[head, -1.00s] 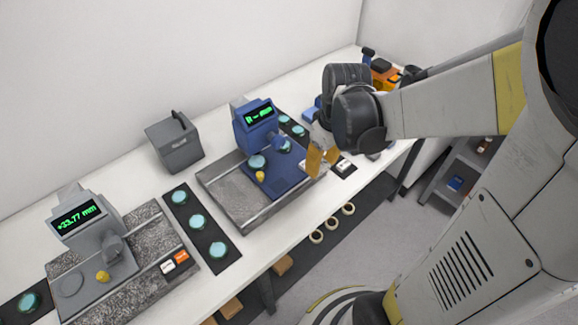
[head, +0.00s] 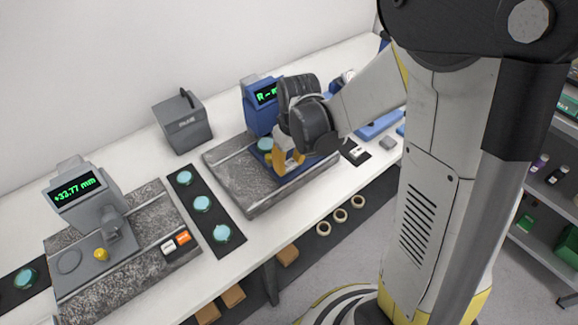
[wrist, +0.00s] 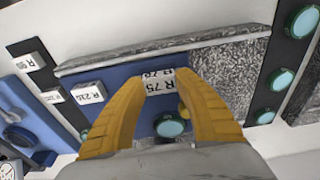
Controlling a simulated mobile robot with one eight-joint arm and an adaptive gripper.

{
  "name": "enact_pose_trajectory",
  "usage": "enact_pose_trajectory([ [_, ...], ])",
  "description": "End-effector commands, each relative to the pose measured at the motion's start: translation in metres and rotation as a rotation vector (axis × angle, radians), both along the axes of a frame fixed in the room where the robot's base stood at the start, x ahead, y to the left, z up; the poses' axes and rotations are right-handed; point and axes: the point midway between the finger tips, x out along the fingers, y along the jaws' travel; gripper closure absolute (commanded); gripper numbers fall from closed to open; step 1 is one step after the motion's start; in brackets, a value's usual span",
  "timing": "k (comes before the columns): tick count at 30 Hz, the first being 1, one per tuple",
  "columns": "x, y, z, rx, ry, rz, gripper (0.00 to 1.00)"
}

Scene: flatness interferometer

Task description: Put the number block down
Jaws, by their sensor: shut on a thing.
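My gripper (wrist: 160,80) is shut on a small white number block (wrist: 160,87) marked R 75, seen between the yellow fingertips in the wrist view. In the head view my gripper (head: 288,164) is low at the front of the blue gauge (head: 262,111), over its granite base (head: 237,186). The block cannot be made out there. In the wrist view the blue plate (wrist: 125,72) lies under and around the fingertips. I cannot tell whether the block touches it. A teal disc (wrist: 169,125) shows between the fingers.
Other white blocks (wrist: 88,92) lie left of my gripper in the wrist view. A dark strip (head: 213,221) with teal discs lies between the gauges. A grey box (head: 182,122) stands behind.

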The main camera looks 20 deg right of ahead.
Motion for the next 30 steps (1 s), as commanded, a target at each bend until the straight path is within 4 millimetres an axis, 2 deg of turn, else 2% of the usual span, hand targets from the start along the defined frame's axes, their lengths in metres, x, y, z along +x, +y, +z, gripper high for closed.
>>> enact_pose_trajectory([
  [1,0.000,0.000,-0.005,0.000,0.000,0.000,0.84],
  [11,0.000,0.000,-0.007,0.000,0.000,0.000,0.84],
  [12,0.000,0.000,-0.007,0.000,0.000,0.000,0.56],
  [13,0.000,0.000,-0.006,0.000,0.000,0.000,0.47],
  [14,0.000,0.000,-0.006,0.000,0.000,0.000,0.42],
  [25,0.000,0.000,-0.001,0.000,0.000,0.000,0.42],
  [30,-0.004,-0.001,0.028,0.000,0.000,0.000,0.42],
])
